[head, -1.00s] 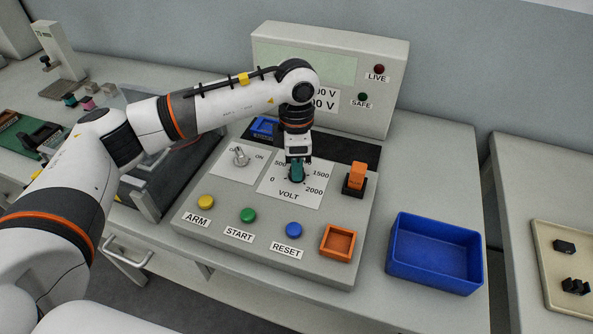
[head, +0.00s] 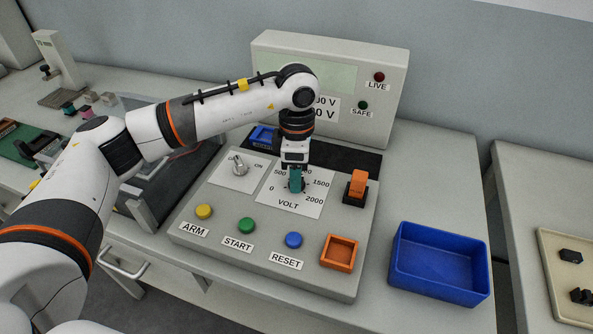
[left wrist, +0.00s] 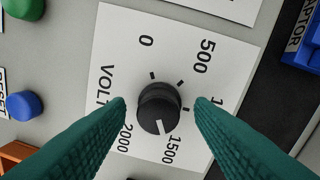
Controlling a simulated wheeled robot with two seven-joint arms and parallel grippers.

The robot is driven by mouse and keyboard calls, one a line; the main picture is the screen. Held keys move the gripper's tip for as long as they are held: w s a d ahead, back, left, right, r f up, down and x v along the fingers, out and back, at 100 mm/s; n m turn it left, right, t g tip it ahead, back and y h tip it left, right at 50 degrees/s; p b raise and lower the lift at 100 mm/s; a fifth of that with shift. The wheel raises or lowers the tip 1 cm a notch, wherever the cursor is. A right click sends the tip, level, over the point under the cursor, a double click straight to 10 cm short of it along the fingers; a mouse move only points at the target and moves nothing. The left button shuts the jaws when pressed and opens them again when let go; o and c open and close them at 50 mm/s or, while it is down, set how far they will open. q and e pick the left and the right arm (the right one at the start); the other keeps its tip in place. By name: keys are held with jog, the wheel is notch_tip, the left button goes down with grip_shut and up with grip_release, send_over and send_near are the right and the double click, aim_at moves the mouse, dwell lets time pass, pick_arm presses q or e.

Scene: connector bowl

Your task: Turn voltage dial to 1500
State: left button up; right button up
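The black voltage dial (left wrist: 158,108) sits on a white scale plate (left wrist: 122,60) marked 0, 500, 1500, 2000 and VOLT; a label on the right is partly hidden by a finger. The dial's white mark points toward 1500. My left gripper (left wrist: 160,104) is open, with one teal finger on each side of the dial and a visible gap to it. In the head view my left gripper (head: 296,186) points down over the plate (head: 312,203) and mostly hides the dial. My right gripper is not in view.
On the console are the ARM (head: 204,212), START (head: 246,225) and RESET (head: 293,240) buttons, a toggle switch (head: 240,168), an orange switch (head: 357,186) and an orange tray (head: 339,264). A blue bin (head: 440,290) stands to the right. The display box (head: 300,45) rises behind.

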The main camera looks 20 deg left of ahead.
pick_arm(q)
notch_tip(320, 180, up, 12)
jog(key=b, duration=0.1)
jog(key=shift+w, duration=0.25)
dwell(0.4)
jog(key=shift+a, duration=0.1)
